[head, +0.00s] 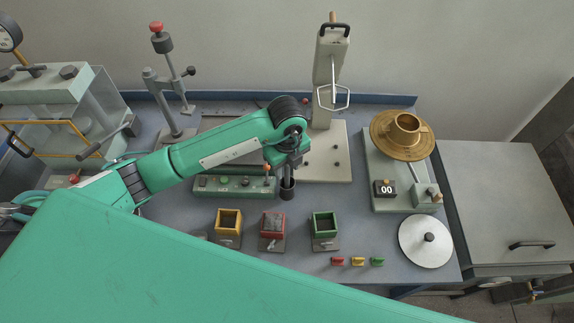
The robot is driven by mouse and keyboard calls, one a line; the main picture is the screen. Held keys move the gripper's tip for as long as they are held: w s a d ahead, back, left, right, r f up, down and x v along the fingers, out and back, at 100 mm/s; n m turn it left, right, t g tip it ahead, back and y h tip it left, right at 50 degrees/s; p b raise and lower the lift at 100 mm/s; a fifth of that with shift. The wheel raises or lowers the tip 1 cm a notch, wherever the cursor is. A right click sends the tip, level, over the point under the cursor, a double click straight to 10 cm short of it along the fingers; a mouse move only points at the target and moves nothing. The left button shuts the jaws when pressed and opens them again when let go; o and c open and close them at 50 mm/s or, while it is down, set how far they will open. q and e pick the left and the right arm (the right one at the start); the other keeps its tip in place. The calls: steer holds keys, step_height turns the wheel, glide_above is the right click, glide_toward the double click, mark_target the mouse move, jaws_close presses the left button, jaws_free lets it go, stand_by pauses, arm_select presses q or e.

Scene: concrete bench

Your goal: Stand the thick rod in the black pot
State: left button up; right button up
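The black pot (287,194) is a small dark cylinder on the bench, just in front of the long green control box. A short grey upright piece, which looks like the thick rod (288,182), shows at the pot's mouth, directly below my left gripper (289,167). I cannot tell whether its lower end is inside the pot or just above it. My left gripper points down over the pot, and its wrist hides the rod's upper part. The fingers are too small and dark to show whether they are closed on the rod. My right gripper is not in view.
Yellow (229,222), red (272,225) and green (325,224) open boxes stand in front of the pot. A tall press stand (325,150) rises behind right. A white disc (426,242) lies at the right.

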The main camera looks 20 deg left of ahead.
arm_select(q)
step_height(320, 180, up, 9)
steer(key=b, duration=0.2)
steer(key=shift+f+b, duration=0.2)
steer(key=shift+b, duration=0.1)
steer(key=shift+r, duration=2.6)
steer(key=shift+f, duration=0.1)
